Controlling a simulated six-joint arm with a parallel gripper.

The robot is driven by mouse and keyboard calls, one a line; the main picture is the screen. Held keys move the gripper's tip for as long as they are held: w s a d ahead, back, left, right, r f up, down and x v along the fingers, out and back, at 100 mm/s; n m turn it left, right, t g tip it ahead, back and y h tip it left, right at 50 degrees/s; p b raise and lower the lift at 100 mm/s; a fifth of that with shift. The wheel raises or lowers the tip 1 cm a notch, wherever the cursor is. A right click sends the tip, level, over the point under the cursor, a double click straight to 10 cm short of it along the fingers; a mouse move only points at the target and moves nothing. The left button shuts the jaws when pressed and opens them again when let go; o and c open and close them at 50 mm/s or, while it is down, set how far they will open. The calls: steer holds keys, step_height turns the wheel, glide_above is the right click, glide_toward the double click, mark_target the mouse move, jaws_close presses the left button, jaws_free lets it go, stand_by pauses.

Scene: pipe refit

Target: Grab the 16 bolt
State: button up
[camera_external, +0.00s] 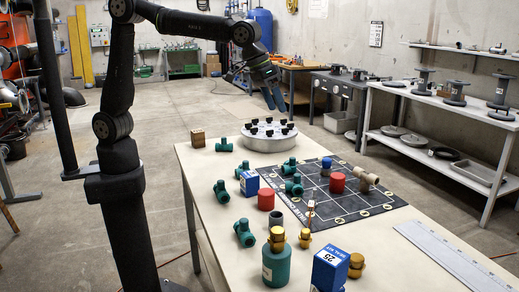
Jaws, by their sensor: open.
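My gripper (274,99) is open and empty, pointing down with two blue fingers, above the back of the table. It hangs in the air above a round silver disc (254,149) with several black knobs around its top. No bolt marked 16 can be made out in this view. Brass fittings stand at the front: one (305,238) near the mat's front edge, one (277,239) on a green cylinder (276,265), and one (356,265) beside a blue box (330,268) with a white label that seems to read 25.
A black gridded mat (340,205) holds red cylinders, green tees and a tan fitting (368,179). A ruler (455,258) lies at right.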

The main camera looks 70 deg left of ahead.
steer(key=c, duration=0.6)
steer(key=m+g+h, duration=0.1)
steer(key=m, duration=0.8)
glide_toward(315, 190)
steer(key=shift+a+x, duration=0.2)
steer(key=shift+x, duration=4.85)
